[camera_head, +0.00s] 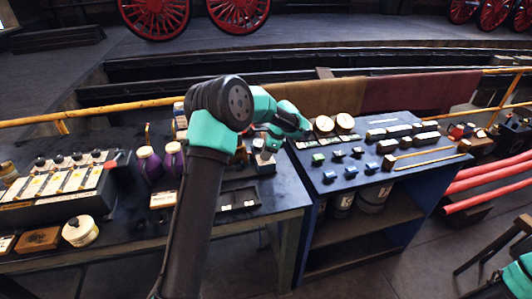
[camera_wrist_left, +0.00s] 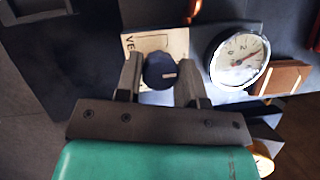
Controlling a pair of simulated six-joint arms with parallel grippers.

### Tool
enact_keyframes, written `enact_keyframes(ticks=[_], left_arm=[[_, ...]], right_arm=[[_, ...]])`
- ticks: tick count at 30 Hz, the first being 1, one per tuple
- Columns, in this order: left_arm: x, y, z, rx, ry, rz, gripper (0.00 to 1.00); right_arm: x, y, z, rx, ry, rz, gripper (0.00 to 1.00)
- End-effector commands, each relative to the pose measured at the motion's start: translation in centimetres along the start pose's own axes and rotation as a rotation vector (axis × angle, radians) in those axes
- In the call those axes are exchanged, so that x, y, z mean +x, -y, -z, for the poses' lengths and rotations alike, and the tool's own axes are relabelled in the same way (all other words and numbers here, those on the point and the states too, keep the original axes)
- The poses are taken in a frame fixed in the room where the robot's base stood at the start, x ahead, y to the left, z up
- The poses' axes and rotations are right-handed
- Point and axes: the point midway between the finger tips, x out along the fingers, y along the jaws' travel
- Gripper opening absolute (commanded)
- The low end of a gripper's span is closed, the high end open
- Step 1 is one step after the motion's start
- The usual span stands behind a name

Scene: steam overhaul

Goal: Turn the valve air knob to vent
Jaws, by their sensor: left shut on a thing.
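The valve air knob (camera_wrist_left: 160,72) is a dark round knob with a pale pointer mark. It sits in front of a cream label plate (camera_wrist_left: 143,43) with partly hidden lettering that begins "VE". My left gripper (camera_wrist_left: 161,78) has its two fingers on either side of the knob and is shut on it. My right gripper is out of view.
Purple bottles (camera_head: 160,163) stand left of my left arm. A black tray (camera_head: 239,197) lies in front of the device. A blue-topped bench (camera_head: 335,184) with small blocks stands to the right. A brown block (camera_wrist_left: 284,77) is beside the gauge.

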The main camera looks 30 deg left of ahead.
Motion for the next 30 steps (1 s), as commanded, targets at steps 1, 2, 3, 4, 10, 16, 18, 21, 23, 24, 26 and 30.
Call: enact_keyframes(ticks=[1,2,3,4,10,16,18,21,23,24,26,30], left_arm=[[-0.02,0.00,-0.01,-0.001,0.000,0.000,0.12],[-0.02,0.00,-0.01,-0.002,0.000,-0.001,0.12],[-0.03,0.01,-0.01,-0.003,0.000,-0.001,0.12],[-0.03,0.01,-0.01,-0.006,0.000,-0.002,0.12],[-0.01,0.02,-0.01,-0.043,0.001,-0.018,0.12],[-0.01,0.08,-0.03,-0.133,0.001,-0.055,0.12],[-0.02,0.12,-0.03,-0.177,0.000,-0.072,0.12],[0.00,0.14,-0.02,-0.249,0.000,-0.103,0.12],[0.00,0.17,-0.02,-0.297,0.000,-0.123,0.12],[0.02,0.17,-0.02,-0.330,0.001,-0.137,0.12],[-0.01,0.20,-0.04,-0.382,0.000,-0.158,0.12],[-0.02,0.23,-0.07,-0.505,0.001,-0.209,0.12]], right_arm=[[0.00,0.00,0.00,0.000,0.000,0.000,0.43],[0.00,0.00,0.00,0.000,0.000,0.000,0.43],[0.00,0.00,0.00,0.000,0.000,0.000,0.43],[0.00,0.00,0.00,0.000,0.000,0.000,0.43],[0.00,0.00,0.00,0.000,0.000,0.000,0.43],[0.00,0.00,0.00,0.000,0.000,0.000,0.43],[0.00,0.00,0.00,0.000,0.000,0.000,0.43],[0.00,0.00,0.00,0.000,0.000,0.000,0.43],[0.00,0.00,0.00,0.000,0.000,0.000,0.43],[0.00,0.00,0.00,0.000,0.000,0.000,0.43],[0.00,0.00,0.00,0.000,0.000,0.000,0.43],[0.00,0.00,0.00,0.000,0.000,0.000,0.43]])
